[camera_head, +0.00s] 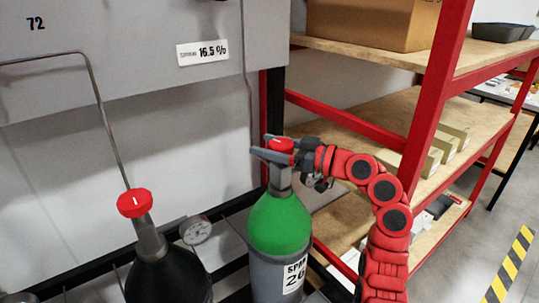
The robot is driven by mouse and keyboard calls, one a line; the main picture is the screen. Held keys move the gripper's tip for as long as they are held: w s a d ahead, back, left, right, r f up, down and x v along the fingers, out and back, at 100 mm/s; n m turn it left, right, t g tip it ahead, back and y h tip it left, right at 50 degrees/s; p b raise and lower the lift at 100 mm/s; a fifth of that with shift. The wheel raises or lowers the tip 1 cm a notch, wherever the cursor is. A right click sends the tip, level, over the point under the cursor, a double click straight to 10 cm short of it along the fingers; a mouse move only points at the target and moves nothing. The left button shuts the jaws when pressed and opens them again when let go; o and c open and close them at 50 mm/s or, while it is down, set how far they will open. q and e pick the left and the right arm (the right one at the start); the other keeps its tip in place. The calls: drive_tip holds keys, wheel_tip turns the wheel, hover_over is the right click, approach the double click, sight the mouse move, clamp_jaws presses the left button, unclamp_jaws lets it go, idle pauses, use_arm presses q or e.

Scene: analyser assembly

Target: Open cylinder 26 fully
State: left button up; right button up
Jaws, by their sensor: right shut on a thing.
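Cylinder 26 (281,226) stands upright in the lower middle of the head view, with a green shoulder, a grey body and a label reading 26. Its red valve knob (281,145) is on top of a grey neck. My right gripper (278,150), on a red arm from the right, is shut on this knob, with its fingers on either side of it. How far the valve is turned cannot be told. My left gripper is not in view.
A black cylinder (168,276) with a red knob (134,203) stands at the left, beside a round gauge (196,230). A thin pipe runs up the wall. A red-framed shelf (440,90) with wooden boards and a cardboard box (372,24) stands close on the right.

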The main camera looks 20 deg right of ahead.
drive_tip(key=shift+r, duration=0.1)
idle(0.3)
drive_tip(key=o, duration=1.4)
drive_tip(key=shift+a, duration=0.1)
drive_tip(key=shift+c, duration=0.2)
drive_tip(key=p+v, duration=0.1)
drive_tip(key=v, duration=1.6)
drive_tip(key=shift+d, duration=0.2)
drive_tip(key=shift+s, duration=0.2)
